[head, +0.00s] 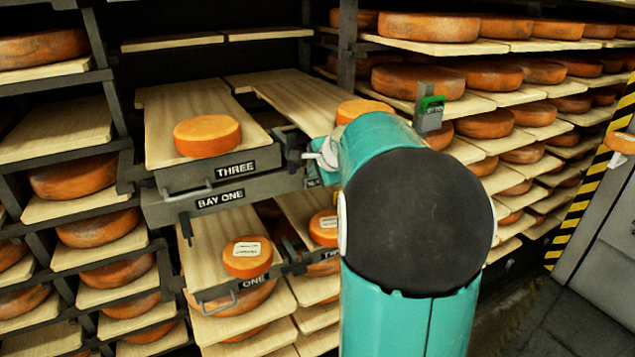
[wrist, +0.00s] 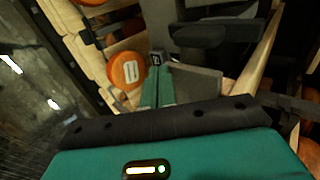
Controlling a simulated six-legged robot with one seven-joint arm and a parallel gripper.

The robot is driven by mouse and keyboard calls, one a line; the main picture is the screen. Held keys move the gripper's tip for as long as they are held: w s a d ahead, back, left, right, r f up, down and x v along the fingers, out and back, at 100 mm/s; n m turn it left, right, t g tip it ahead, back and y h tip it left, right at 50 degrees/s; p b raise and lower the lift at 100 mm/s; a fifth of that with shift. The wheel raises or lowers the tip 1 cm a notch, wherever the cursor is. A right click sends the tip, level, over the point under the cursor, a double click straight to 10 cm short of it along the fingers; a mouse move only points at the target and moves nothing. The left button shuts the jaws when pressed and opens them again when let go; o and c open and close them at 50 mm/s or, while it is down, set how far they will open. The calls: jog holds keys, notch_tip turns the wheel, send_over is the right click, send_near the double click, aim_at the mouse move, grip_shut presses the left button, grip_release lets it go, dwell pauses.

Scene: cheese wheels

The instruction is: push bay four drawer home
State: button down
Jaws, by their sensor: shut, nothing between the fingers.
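The upper right drawer's wooden board (head: 297,97) is pulled out beside the drawer labelled THREE (head: 235,170) and carries an orange cheese (head: 360,108). My arm hides most of its front, so I cannot read its label. No label reading FOUR is visible. My gripper (wrist: 157,78) shows in the wrist view as two teal fingers closed together, with nothing between them. The fingers are close to a dark drawer front; I cannot tell whether they touch it. In the head view my arm hides the fingers.
Drawer THREE is also out, with an orange cheese (head: 207,135) on it. Below, drawer ONE (head: 172,282) and its neighbour hold labelled cheeses (head: 247,257). Cheese-laden shelves (head: 480,125) stand behind right. A yellow-black striped post (head: 590,190) and open floor (head: 545,320) are at right.

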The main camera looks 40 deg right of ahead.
jog(key=w+d, duration=0.1)
jog(key=w, duration=0.5)
jog(key=shift+w+d+r, duration=0.15)
jog(key=shift+w+d, duration=0.05)
jog(key=shift+w, duration=0.15)
jog(key=shift+w, duration=0.1)
